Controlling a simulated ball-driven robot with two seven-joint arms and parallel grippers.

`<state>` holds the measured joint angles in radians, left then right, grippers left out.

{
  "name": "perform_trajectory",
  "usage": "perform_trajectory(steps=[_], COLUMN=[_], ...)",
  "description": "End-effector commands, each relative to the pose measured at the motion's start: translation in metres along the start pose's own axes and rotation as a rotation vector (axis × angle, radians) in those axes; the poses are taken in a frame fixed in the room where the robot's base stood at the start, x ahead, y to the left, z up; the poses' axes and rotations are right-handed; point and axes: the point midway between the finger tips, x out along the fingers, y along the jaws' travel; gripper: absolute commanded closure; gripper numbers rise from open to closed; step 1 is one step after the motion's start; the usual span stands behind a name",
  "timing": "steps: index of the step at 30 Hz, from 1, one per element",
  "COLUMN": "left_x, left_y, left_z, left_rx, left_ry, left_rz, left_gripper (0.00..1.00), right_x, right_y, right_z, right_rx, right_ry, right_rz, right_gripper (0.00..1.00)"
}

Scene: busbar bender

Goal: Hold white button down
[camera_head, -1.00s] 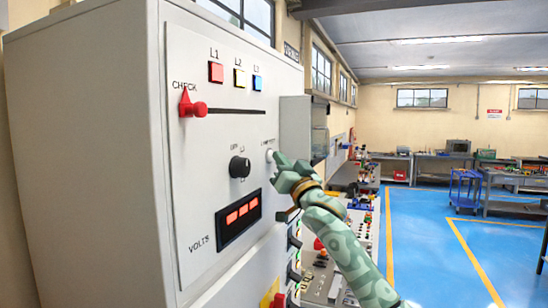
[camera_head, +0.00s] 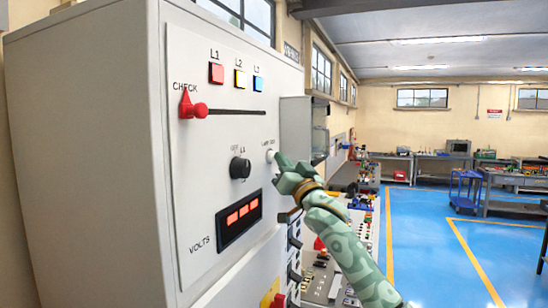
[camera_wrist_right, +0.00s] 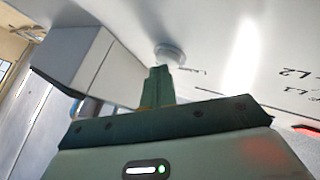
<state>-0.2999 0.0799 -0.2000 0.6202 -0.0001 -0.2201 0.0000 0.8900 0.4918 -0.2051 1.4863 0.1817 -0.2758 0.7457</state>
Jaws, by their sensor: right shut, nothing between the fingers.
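The white button (camera_head: 270,156) is a small round knob on the right side of the pale panel. In the right wrist view the white button (camera_wrist_right: 170,54) stands out from the panel just beyond my fingertips. My right gripper (camera_head: 281,160) is shut and empty, its tip right at the button. In the right wrist view my right gripper (camera_wrist_right: 159,71) overlaps the button's lower edge. I cannot tell whether the tip presses the button. My left gripper is not in view.
The panel carries a red CHECK lever (camera_head: 193,105) at a slot, a black knob (camera_head: 240,168), a lit VOLTS display (camera_head: 239,219) and three coloured lamps. A grey box (camera_head: 300,129) juts out beyond the button. Blue floor (camera_head: 430,240) lies open at right.

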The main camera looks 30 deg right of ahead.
Motion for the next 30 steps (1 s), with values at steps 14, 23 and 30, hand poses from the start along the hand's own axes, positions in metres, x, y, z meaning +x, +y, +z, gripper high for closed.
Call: perform_trajectory(steps=[14,23,30], left_x=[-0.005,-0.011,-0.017], left_y=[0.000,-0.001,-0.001], left_z=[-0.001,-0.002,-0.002], left_rx=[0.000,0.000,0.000], left_ry=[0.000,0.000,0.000], left_rz=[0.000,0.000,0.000], left_gripper=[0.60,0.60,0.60], right_x=[-0.009,-0.021,-0.038], right_y=[0.006,0.016,0.028], right_z=[-0.006,-0.016,-0.028], right_rx=[0.000,-0.002,-0.001], right_ry=[0.000,-0.001,-0.001], right_rz=[0.000,0.002,0.002], right_gripper=[1.00,1.00,1.00])
